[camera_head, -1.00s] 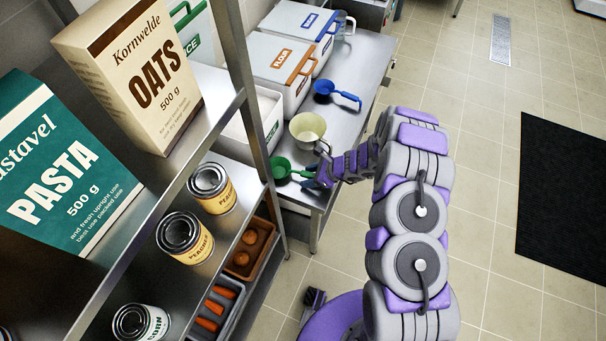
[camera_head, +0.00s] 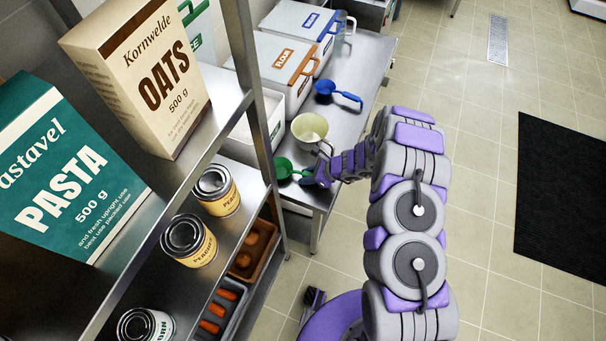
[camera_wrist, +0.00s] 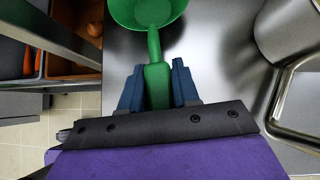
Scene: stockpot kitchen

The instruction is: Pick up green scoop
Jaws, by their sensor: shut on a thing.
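The green scoop (camera_head: 284,168) is at the near end of the steel bench in the head view, its bowl to the left and its handle toward my gripper (camera_head: 311,174). In the wrist view the scoop's handle (camera_wrist: 156,78) runs between the two blue fingers of my gripper (camera_wrist: 157,88), and the bowl (camera_wrist: 147,8) lies beyond them, cut off by the top edge. My gripper is shut on the handle. Whether the scoop touches the bench or is lifted slightly, I cannot tell.
White bins (camera_head: 283,62) line the bench's left. A shelf post (camera_head: 262,115) stands close on the left. The floor at right is open.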

